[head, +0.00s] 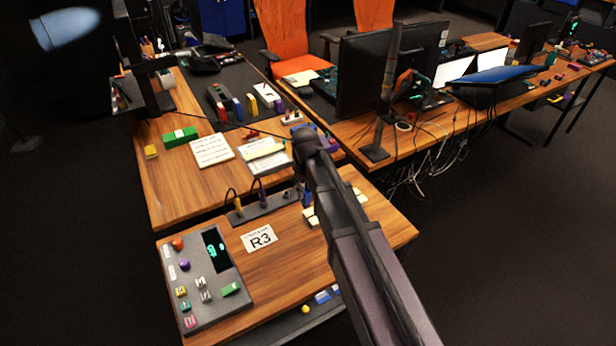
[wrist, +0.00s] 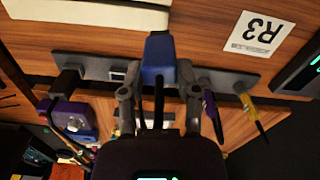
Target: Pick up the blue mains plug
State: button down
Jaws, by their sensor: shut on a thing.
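The blue mains plug (wrist: 158,58) is between the two fingers of my gripper (wrist: 157,74) in the wrist view, with its dark cord running back toward the palm. My gripper is shut on it. The plug overlaps the grey socket strip (wrist: 225,78); I cannot tell whether its pins are in a socket. In the head view a bit of blue plug (head: 307,198) shows beside my arm, at the right end of the strip (head: 270,206). My arm hides most of the gripper there.
A purple plug (wrist: 208,101) and a yellow plug (wrist: 247,102) stand on the strip close to one side of my gripper. A black plug (wrist: 66,84) is on the other side. The R3 card (head: 259,238) and a control panel (head: 203,277) lie on the desk nearby.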

jog(key=shift+s+r, duration=0.15)
jog(key=shift+s, duration=1.6)
jog(key=shift+r, duration=0.1)
notch_tip(320, 180, up, 4)
jog(key=p, duration=0.4)
jog(key=shift+f, duration=0.2)
jog(key=shift+s+f, duration=0.1)
